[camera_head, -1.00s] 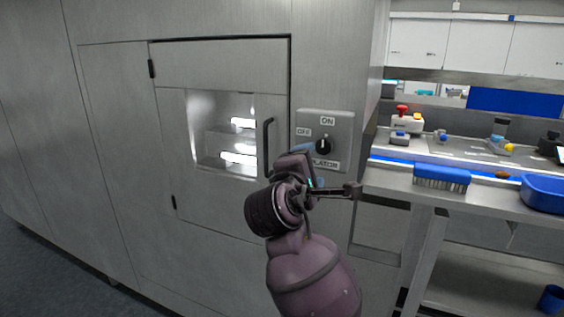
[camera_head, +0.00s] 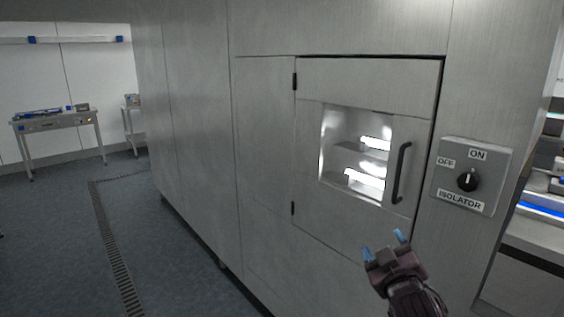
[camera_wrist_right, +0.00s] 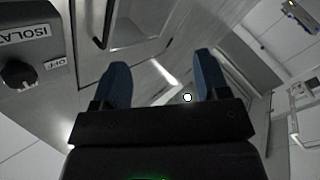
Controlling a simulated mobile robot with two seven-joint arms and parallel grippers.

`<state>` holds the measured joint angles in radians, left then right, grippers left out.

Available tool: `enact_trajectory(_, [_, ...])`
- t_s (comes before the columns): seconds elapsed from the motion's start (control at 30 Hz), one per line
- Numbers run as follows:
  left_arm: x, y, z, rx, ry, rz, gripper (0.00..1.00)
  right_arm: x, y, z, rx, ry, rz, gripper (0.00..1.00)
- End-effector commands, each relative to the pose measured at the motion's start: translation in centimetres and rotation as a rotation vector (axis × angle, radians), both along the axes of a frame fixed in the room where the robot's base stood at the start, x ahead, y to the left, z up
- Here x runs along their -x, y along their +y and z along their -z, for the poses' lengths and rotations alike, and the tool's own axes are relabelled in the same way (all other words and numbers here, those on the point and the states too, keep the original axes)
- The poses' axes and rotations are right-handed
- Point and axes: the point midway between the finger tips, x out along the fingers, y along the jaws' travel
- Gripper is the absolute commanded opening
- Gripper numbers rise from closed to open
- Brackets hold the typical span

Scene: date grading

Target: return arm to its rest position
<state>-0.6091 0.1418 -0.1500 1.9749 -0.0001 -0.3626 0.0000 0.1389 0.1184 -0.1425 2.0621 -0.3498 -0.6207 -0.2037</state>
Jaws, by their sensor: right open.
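My right gripper (camera_head: 384,245) is at the lower right of the head view, in front of the steel cabinet and below its windowed door. Its two blue-tipped fingers are apart with nothing between them. In the right wrist view the open fingers (camera_wrist_right: 158,85) point toward the cabinet front, clear of it. The isolator switch (camera_head: 467,180) has a black knob on a grey plate marked ON and OFF; the knob also shows at the left of the wrist view (camera_wrist_right: 18,74). My left gripper is not in view.
The cabinet door (camera_head: 365,82) is shut, with a black handle (camera_head: 401,172) and a lit window (camera_head: 356,152). A bench (camera_head: 540,238) stands at the right edge. Open floor with a drain grating (camera_head: 116,245) lies at the left, with a small table (camera_head: 58,124) beyond.

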Motion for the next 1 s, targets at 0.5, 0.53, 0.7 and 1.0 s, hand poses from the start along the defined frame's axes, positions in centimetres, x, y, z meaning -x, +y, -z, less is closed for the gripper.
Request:
enact_trajectory(0.5, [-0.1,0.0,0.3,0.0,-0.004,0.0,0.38,16.0,-4.1,24.8,-0.522,0.371,0.004,0.68])
enact_trajectory(0.53, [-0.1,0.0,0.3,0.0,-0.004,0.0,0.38,17.2,-4.4,25.9,-0.526,0.397,0.019,0.68])
enact_trajectory(0.7, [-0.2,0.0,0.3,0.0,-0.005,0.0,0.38,23.2,-5.8,30.3,-0.528,0.51,0.087,0.68])
enact_trajectory(1.0, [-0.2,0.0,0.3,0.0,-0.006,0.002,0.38,26.6,-6.4,32.2,-0.53,0.569,0.123,0.68])
